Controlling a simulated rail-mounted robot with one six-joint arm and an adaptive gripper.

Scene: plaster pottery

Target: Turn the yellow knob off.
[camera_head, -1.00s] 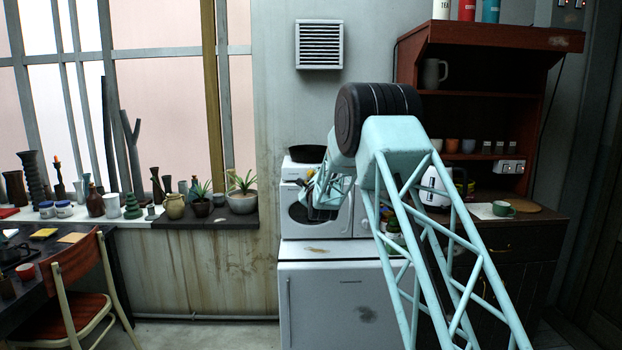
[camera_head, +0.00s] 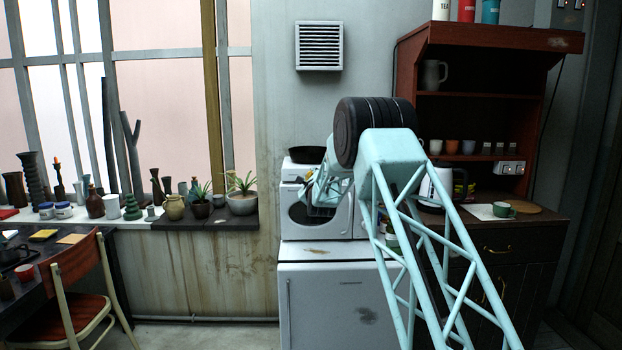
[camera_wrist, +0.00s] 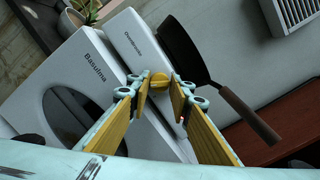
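Whether either tip touches the knob cannot be told. In the head view the appliance (camera_head: 291,228) stands on a white cabinet. My gripper (camera_head: 322,196) is in front of its upper part there, and the knob is hidden.
A black pan (camera_head: 306,155) lies on top of the appliance; its handle (camera_wrist: 245,112) sticks out near my right finger in the wrist view. The white cabinet (camera_head: 330,300) is below.

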